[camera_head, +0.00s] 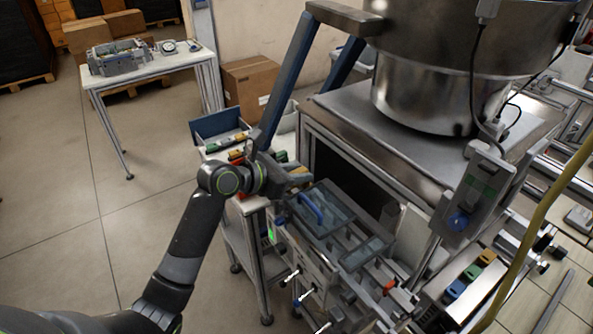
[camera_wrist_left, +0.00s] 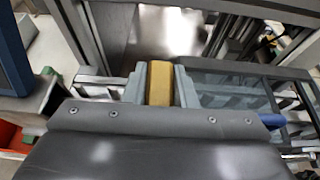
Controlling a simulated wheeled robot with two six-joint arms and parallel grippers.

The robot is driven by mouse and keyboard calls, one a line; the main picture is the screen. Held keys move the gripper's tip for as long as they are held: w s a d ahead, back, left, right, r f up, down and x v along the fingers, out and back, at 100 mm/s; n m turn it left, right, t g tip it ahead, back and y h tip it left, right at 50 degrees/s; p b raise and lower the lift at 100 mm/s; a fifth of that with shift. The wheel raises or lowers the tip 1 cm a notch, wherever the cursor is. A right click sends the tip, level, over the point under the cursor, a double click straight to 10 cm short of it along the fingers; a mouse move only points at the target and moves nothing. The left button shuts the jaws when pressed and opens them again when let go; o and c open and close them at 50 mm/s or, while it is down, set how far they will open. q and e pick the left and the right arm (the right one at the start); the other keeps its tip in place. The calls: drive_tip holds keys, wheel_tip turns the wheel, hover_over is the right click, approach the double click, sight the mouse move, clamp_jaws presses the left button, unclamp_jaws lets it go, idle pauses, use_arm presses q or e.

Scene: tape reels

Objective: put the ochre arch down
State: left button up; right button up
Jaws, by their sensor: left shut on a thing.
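The ochre arch (camera_wrist_left: 160,84) is between the fingers of my left gripper (camera_wrist_left: 160,90), seen in the left wrist view. The fingers are shut on its two sides. In the head view my left gripper (camera_head: 296,180) is beside the machine, at the left end of a tray with clear covers (camera_head: 335,222); the arch (camera_head: 300,172) shows only as a small ochre patch there. I cannot tell whether the arch touches anything below. My right gripper is not in view.
A blue handle-like arch (camera_head: 311,207) is on the clear cover. A blue bin (camera_head: 215,122) and several coloured pieces are left of the machine. A slanted blue post (camera_head: 283,90) rises behind my gripper. A yellow cable (camera_head: 541,210) hangs at the right.

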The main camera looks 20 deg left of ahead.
use_arm(q)
drive_tip(key=shift+f, duration=0.45)
drive_tip(key=o, duration=1)
drive_tip(key=shift+r+b, duration=0.35)
drive_tip(key=shift+r, duration=0.2)
drive_tip(key=v, duration=1.2)
drive_tip(key=shift+p, duration=0.45)
